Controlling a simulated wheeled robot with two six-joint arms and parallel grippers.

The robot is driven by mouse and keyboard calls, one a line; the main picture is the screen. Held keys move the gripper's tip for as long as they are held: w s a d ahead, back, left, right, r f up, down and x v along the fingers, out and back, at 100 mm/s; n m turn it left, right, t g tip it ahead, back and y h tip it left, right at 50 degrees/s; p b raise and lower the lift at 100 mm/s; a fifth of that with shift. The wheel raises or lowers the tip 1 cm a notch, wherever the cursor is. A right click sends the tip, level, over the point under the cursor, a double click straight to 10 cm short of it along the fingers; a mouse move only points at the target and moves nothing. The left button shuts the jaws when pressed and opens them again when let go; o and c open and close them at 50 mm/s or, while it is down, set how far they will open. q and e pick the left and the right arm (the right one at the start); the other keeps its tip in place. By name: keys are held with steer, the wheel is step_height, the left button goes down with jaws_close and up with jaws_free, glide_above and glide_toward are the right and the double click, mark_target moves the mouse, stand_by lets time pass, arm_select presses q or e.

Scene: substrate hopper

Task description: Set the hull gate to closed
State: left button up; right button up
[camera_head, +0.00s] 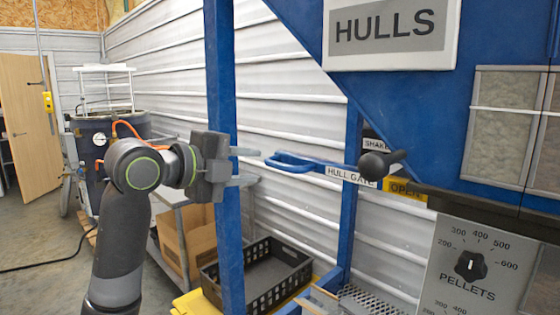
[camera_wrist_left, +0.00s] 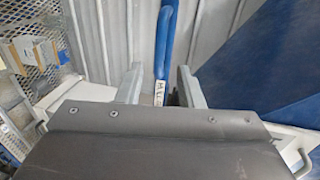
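The hull gate handle (camera_head: 290,161) is a blue looped bar with a white HULL GATE label (camera_head: 350,177). A yellow OPEN label (camera_head: 405,189) shows beside it at the right. My left gripper (camera_head: 247,166) is open and empty, with its fingers pointing right toward the loop. In the head view the fingertips end just left of the handle, apart from it. In the left wrist view the blue bar (camera_wrist_left: 165,42) shows between the two fingers of the gripper (camera_wrist_left: 160,85), running up beyond them; contact cannot be told. My right gripper is out of view.
A blue frame post (camera_head: 222,90) stands right by my left gripper. A black knob (camera_head: 380,163) sits at the handle's right end. A PELLETS dial (camera_head: 470,265) is at lower right. A black crate (camera_head: 262,275) and a grey cart with cardboard boxes (camera_head: 180,235) stand below.

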mark_target(277, 166)
arm_select(q)
steer(key=p+x, duration=0.2)
steer(key=x, duration=0.6)
steer(key=shift+r, duration=0.1)
steer(key=shift+w+d+f, duration=0.25)
steer(key=shift+w+d, duration=0.15)
steer(key=shift+c, duration=0.3)
jaws_close()
